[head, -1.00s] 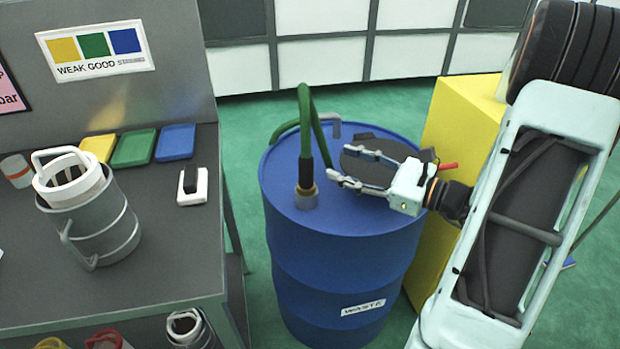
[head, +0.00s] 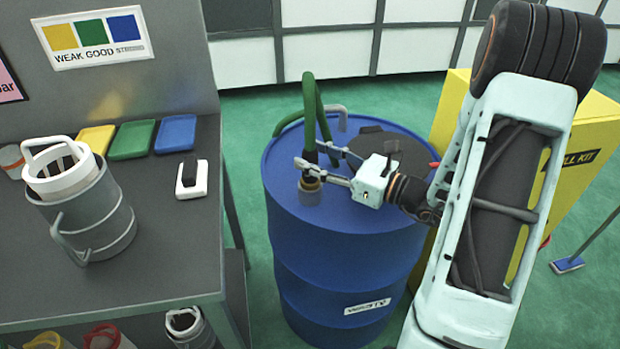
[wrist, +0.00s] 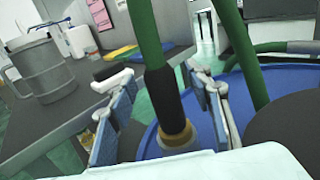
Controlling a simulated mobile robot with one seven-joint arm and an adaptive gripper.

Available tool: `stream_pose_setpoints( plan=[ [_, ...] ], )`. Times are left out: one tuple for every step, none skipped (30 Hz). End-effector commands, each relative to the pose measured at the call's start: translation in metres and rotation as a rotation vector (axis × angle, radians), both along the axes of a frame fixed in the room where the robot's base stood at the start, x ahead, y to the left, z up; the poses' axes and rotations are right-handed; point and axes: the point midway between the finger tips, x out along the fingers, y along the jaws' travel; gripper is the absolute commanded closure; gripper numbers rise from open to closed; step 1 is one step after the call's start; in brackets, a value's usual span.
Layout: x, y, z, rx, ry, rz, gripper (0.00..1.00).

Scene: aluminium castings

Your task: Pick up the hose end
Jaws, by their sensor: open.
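The hose end is a black sleeve with a brass collar (head: 310,183) on a green hose (head: 309,110). It stands upright on top of the blue waste drum (head: 340,240). My gripper (head: 303,168) is open, with its fingers reaching in from the right at the hose end. In the wrist view the black sleeve of the hose end (wrist: 163,95) stands between the two spread fingers (wrist: 160,105). A gap shows on the left side; on the right I cannot tell whether the finger touches it.
A dark round lid (head: 390,150) lies on the drum top behind my gripper. A grey bench (head: 150,270) at left holds a grey canister with a white basket (head: 95,215) and coloured trays (head: 133,139). A yellow spill kit box (head: 585,145) stands at right.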

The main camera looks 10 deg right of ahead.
Motion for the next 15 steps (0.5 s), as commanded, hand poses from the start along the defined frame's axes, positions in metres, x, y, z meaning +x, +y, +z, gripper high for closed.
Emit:
stream_pose_setpoints(
  plan=[
    [0.0044,0.0051,-0.0001,0.001,-0.001,0.002,0.54],
    [0.0063,0.0070,-0.0002,0.001,-0.001,0.002,0.54],
    [0.0083,0.0088,-0.0002,0.000,0.000,0.001,0.54],
    [0.0094,0.0097,-0.0003,0.001,0.001,0.000,0.54],
    [0.0101,0.0101,-0.0002,0.001,0.001,-0.001,0.54],
    [0.0105,0.0103,-0.0002,0.001,0.001,-0.001,0.54],
    [0.0106,0.0102,-0.0002,0.000,0.001,-0.001,0.54],
    [0.0105,0.0101,-0.0001,0.000,0.001,-0.002,0.54],
    [0.0105,0.0101,-0.0001,0.001,0.001,-0.001,0.54],
    [0.0104,0.0100,-0.0001,0.001,0.001,-0.001,0.54],
    [0.0104,0.0100,-0.0001,0.001,0.001,-0.001,0.54],
    [0.0103,0.0099,-0.0001,0.001,0.001,-0.001,0.58],
    [0.0103,0.0099,-0.0001,0.001,0.001,-0.001,0.61],
    [0.0103,0.0099,0.0000,0.001,0.001,-0.001,0.65],
    [0.0102,0.0098,0.0000,0.001,0.001,-0.001,0.69]
  ],
)
